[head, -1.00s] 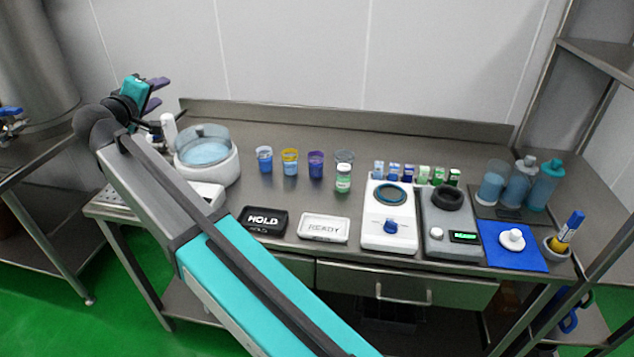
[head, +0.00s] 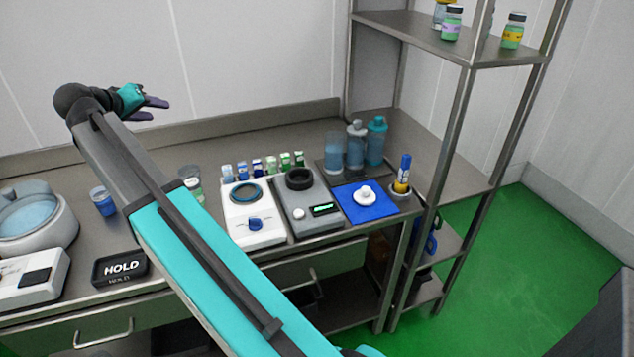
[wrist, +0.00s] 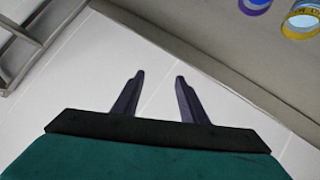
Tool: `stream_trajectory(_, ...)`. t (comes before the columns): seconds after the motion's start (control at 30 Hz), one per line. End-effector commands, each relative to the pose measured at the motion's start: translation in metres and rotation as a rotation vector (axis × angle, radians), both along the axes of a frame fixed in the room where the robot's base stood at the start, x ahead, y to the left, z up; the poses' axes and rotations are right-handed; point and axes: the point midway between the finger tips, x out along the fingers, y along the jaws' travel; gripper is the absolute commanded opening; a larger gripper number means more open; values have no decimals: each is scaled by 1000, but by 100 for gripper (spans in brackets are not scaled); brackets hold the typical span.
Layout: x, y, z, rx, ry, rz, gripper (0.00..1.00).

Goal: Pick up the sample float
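I cannot tell for sure which thing is the sample float. A small white round piece with a knob (head: 364,195) sits on a blue mat (head: 350,211) at the right end of the bench. A round water bath (head: 62,232) with pale blue liquid stands at the far left; no separate float is clear in it. My gripper (head: 160,110) is raised at the upper left, in front of the wall and well away from the white piece. In the wrist view my gripper (wrist: 160,76) has its two purple fingers apart, with nothing between them.
A white device (head: 250,229) and a grey device (head: 314,213) stand left of the mat, with small vials behind. Bottles (head: 355,146) stand behind the mat, a marker in a cup (head: 403,175) beside it. A shelf rack (head: 468,100) rises at right. My arm hides part of the bench.

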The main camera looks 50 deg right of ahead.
Motion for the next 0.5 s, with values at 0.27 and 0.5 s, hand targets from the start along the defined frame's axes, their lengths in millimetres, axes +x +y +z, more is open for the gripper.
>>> stream_trajectory(0.27, -58, -109, -15, 130, -39, -232, 39)
stream_trajectory(0.5, -118, -190, -26, 234, -83, -431, 39)
